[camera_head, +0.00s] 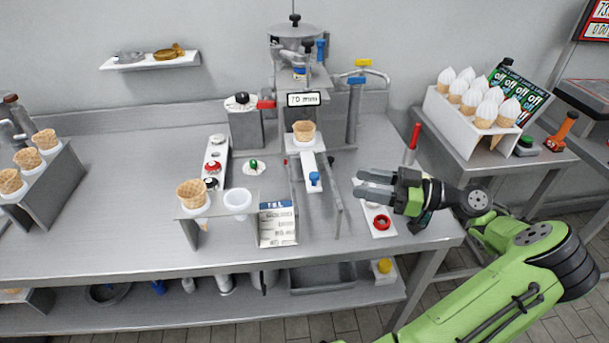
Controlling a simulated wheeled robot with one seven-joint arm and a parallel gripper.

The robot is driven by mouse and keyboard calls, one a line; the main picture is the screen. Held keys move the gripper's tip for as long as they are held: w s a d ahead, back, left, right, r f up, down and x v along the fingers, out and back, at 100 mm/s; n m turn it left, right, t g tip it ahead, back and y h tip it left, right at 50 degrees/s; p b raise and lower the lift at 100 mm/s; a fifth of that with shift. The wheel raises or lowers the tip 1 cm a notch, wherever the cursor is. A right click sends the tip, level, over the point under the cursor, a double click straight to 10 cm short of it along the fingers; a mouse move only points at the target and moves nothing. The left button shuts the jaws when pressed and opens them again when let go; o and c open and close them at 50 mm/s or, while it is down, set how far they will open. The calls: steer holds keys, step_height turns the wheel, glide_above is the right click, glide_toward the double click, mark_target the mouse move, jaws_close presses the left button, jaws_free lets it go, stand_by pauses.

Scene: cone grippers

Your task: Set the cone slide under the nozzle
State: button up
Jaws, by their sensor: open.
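The white cone slide (308,160) with a blue knob (314,179) lies on the table in front of the dispensing machine (296,40). A cone (304,131) stands upright at its back end. The nozzle (300,73) appears to be the small part under the machine's tank, above the display reading 70 mm; its exact tip is hard to make out. Whether the cone is directly below it cannot be told from this angle. My gripper (358,182) is open and empty, right of the blue knob and apart from it, its fingers pointing left.
A white panel with a red ring (381,222) lies below my gripper. A red upright lever (414,136) stands behind it. A two-hole stand (219,210) holds one cone, beside a small sign (277,223). The left tabletop has clear room.

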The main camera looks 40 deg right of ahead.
steer(key=b+x, duration=0.3)
steer(key=x, duration=1)
steer(key=shift+w, duration=0.2)
steer(key=shift+a, duration=0.15)
steer(key=shift+c, duration=0.3)
jaws_close()
